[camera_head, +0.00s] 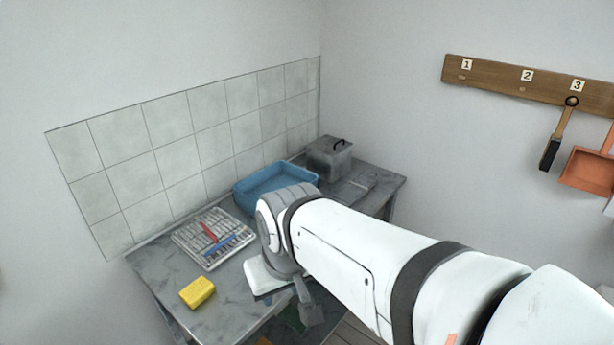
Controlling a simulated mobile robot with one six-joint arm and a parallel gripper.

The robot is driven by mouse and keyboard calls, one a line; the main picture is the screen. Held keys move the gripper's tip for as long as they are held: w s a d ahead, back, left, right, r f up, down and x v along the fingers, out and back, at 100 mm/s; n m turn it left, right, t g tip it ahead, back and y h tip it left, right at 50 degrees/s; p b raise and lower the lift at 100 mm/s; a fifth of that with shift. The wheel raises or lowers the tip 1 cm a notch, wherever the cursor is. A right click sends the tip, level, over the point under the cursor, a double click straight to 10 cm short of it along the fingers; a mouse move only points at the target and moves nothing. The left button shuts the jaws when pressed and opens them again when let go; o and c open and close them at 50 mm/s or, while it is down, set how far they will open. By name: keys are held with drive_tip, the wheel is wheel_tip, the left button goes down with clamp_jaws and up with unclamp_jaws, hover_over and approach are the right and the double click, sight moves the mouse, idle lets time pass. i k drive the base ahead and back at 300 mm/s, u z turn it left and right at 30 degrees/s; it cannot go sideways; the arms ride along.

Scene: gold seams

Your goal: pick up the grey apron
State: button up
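I cannot make out a grey apron with certainty. A pale grey-white edge of something (609,207) shows at the far right of the head view, below the dustpan, but it is cut off and I cannot tell what it is. My white arm reaches from the lower right over the table and bends down at its far end. A grey part (308,302) below that bend may belong to my gripper. Its fingertips are not clear, and I cannot tell whether they are open or hold anything.
A grey marbled table (160,268) holds a yellow sponge (197,292), a rack (188,238) with red and blue items, a blue tub (245,190) and a grey lidded box (329,158). A numbered wooden rail (498,80) on the right wall carries a brush (551,150) and an orange dustpan (588,171).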

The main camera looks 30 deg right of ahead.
sight(348, 197)
drive_tip(key=u, duration=1.4)
drive_tip(key=k, duration=0.1)
drive_tip(key=u, duration=1.7)
drive_tip(key=k, duration=2.25)
drive_tip(key=z, duration=2.3)
drive_tip(key=i, duration=0.9)
drive_tip(key=z, duration=0.05)
